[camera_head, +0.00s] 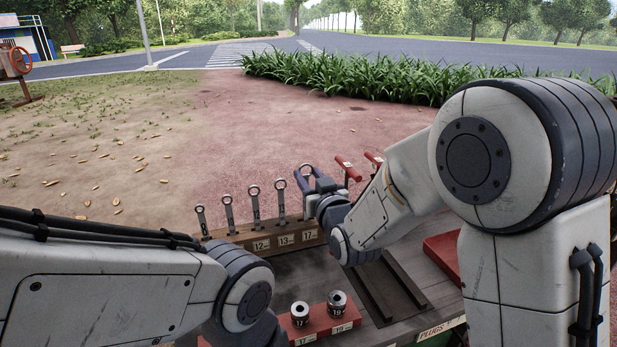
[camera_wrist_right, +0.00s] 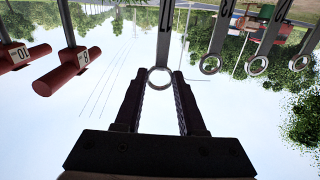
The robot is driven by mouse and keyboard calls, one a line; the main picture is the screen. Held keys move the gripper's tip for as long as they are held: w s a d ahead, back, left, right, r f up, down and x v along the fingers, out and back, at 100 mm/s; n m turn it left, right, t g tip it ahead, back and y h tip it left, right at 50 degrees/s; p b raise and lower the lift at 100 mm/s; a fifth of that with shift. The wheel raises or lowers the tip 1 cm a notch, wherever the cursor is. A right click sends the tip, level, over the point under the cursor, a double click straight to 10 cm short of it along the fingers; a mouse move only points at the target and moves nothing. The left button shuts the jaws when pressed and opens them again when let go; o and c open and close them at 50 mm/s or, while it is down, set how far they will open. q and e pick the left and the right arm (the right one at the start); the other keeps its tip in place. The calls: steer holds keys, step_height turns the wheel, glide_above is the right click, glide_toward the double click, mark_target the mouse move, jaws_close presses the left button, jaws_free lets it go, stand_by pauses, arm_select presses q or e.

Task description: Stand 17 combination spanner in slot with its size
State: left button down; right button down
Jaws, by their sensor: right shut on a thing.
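The spanner (camera_head: 306,169) is a steel combination spanner with its ring end up, at the right end of the spanner row. My right gripper (camera_head: 308,182) is shut on it near the ring. In the right wrist view, the spanner (camera_wrist_right: 164,40) has its ring between the fingertips of the gripper (camera_wrist_right: 160,88), and its shank runs away from them. The wooden rack (camera_head: 240,238) carries plates marked 12, 13 and 17. The spanner is in line above the 17 plate (camera_head: 309,236). Its lower end is hidden, so I cannot tell how deep it sits. My left gripper is out of view.
Several other spanners (camera_head: 254,205) stand in the rack to the left. Red-handled tools (camera_head: 348,168) stand to the right, close to my right gripper; their handles (camera_wrist_right: 68,77) show tags. Two sockets (camera_head: 300,314) sit on a red holder in front.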

steer(key=shift+f, duration=0.15)
steer(key=shift+c, duration=2.1)
jaws_free()
steer(key=b+v, duration=0.7)
steer(key=v, duration=0.3)
steer(key=shift+s, duration=0.2)
